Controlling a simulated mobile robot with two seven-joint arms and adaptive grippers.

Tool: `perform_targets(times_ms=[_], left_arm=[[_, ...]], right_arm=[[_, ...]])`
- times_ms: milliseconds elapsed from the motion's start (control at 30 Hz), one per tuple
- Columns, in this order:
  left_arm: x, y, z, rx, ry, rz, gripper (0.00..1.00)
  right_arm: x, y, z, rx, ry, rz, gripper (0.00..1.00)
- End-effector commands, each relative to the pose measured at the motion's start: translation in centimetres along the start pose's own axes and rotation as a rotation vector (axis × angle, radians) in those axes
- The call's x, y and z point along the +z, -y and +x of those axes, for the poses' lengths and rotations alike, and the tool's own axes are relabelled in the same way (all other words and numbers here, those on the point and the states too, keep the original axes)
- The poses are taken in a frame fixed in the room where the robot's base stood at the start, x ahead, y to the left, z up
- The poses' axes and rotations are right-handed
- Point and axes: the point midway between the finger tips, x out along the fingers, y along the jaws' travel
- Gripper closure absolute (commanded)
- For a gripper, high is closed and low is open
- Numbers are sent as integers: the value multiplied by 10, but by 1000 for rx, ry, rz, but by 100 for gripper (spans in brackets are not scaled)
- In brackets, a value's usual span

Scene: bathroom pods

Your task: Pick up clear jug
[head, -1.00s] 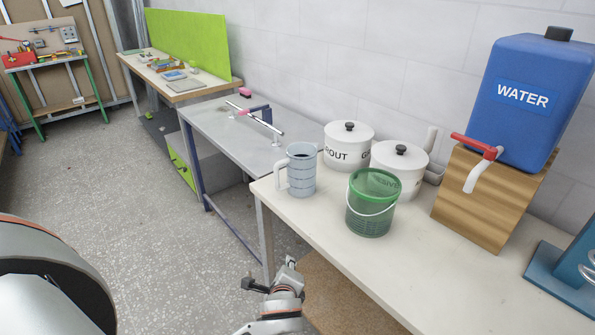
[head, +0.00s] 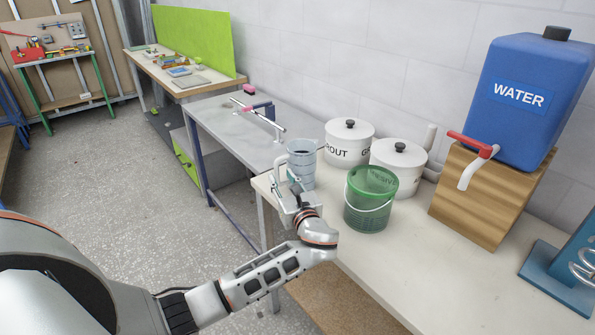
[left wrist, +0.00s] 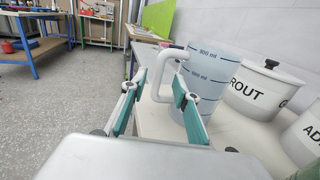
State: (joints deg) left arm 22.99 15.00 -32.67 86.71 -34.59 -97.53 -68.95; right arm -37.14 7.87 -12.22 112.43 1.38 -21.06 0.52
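Whether a finger touches the handle I cannot tell. My right gripper is out of view.
A green bucket (head: 368,210) stands close to the right of the jug. Two white lidded pots, the grout pot (head: 348,146) and another (head: 397,176), stand behind. A blue water tank (head: 522,100) sits on a wooden block (head: 480,207). A grey table (head: 230,128) adjoins at the left.

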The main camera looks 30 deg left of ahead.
Motion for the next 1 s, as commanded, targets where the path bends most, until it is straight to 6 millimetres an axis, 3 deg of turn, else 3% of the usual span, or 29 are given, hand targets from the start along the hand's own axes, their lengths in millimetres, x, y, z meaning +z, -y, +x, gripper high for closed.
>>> perform_targets(times_ms=[300, 600, 733, 1000], left_arm=[[-3, -3, 42, 0, 1, -1, 70], [-4, -2, 46, -1, -2, -3, 70], [-4, -2, 46, -1, -2, -3, 100], [-1, -2, 47, 0, 3, -7, 100]], right_arm=[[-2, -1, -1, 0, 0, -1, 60], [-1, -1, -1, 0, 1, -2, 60], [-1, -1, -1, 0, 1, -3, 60], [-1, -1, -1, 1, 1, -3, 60]])
